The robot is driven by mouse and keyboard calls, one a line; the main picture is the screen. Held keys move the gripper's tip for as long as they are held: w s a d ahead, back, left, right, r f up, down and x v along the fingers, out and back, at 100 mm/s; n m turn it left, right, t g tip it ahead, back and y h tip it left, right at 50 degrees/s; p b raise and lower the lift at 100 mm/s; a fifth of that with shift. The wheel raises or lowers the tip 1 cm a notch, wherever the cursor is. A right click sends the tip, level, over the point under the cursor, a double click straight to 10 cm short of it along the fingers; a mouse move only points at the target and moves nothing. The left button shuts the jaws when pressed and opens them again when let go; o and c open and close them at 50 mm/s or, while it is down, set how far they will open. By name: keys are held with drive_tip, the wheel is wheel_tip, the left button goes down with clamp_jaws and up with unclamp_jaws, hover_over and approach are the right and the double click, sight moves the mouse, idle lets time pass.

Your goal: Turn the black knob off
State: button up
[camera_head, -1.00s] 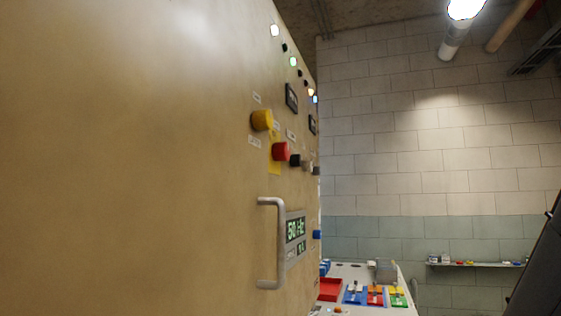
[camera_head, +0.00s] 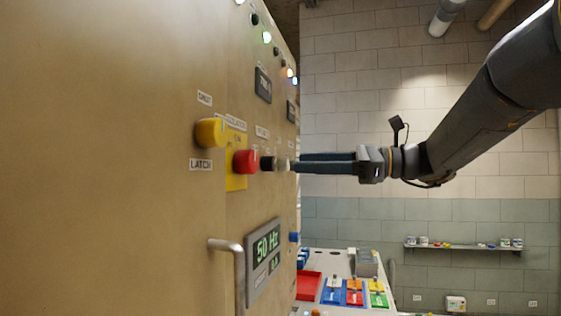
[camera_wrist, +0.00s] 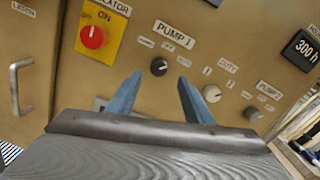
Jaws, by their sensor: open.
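The black knob (camera_wrist: 159,66) sits on the tan panel under the PUMP 1 label in the wrist view. A pale mark shows on its face, but I cannot tell its exact setting. In the head view the black knob (camera_head: 267,163) is just right of the red knob. My gripper (camera_wrist: 155,82) is open and empty, its two blue-grey fingers pointing at the panel on either side of the black knob's line. In the head view my gripper (camera_head: 293,163) reaches in from the right, with its tips near the panel. I cannot tell the remaining gap.
A red knob (camera_wrist: 93,37) on a yellow plate is left of the black knob. A white knob (camera_wrist: 212,93) and a grey knob (camera_wrist: 252,114) are to the right. A metal handle (camera_head: 232,262) juts out below. A bench with coloured trays (camera_head: 354,291) stands beyond.

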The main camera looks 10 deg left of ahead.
sight(274, 163)
drive_tip(key=a, duration=0.2)
drive_tip(key=a+p, duration=0.1)
drive_tip(key=a, duration=0.2)
drive_tip(key=a+p, duration=0.1)
drive_tip(key=a, duration=0.1)
drive_tip(key=shift+w+a, duration=0.25)
drive_tip(key=shift+w, duration=0.05)
drive_tip(key=c, duration=1.1)
drive_tip(key=shift+o, duration=0.2)
drive_tip(key=shift+f, duration=0.1)
